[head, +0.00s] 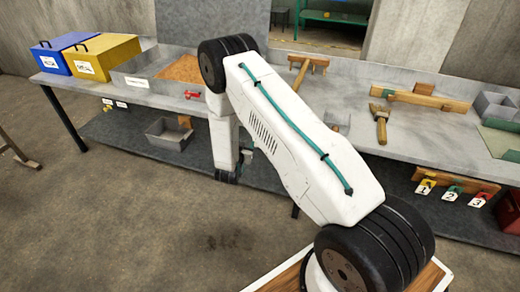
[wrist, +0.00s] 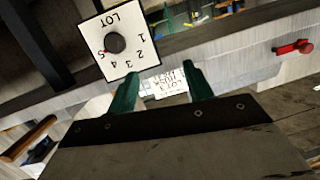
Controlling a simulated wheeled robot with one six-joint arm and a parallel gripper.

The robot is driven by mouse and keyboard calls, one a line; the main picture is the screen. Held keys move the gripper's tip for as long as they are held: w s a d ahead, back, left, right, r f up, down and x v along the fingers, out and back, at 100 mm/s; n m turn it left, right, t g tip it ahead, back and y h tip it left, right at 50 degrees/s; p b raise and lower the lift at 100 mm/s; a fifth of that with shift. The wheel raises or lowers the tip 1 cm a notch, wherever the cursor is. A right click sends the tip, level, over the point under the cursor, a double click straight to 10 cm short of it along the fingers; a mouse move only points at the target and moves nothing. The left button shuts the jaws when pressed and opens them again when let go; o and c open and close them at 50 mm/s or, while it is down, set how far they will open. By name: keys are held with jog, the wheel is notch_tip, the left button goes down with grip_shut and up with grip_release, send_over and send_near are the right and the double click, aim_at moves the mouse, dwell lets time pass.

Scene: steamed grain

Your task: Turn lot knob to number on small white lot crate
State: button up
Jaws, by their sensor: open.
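The lot knob (wrist: 115,43) is a round black knob on a white square dial plate (wrist: 95,28) marked LOT and numbered 1 to 5. A small red mark at the knob's edge faces about the 5. My gripper (wrist: 160,72) is open, with two green fingers just below the dial in the wrist view and nothing held. A small white label (wrist: 170,83) shows between the fingers; it seems to read LOT with a number, perhaps 3, but is too small to be sure. I cannot make out the lot crate.
A red lever (wrist: 292,47) is right of the dial in the wrist view. In the head view, blue (head: 50,58) and yellow (head: 103,57) boxes and a grain tray (head: 130,83) stand on the bench. A grey bin (head: 168,133) sits on the lower shelf.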

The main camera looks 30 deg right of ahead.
jog(key=s+d+f+h, duration=0.2)
jog(key=s+f+h, duration=0.1)
jog(key=s+f, duration=0.25)
jog(key=x, duration=0.7)
jog(key=shift+w+d+f, duration=0.15)
jog(key=shift+w+f, duration=0.05)
jog(key=shift+w, duration=0.1)
jog(key=shift+c, duration=0.2)
jog(key=c, duration=0.9)
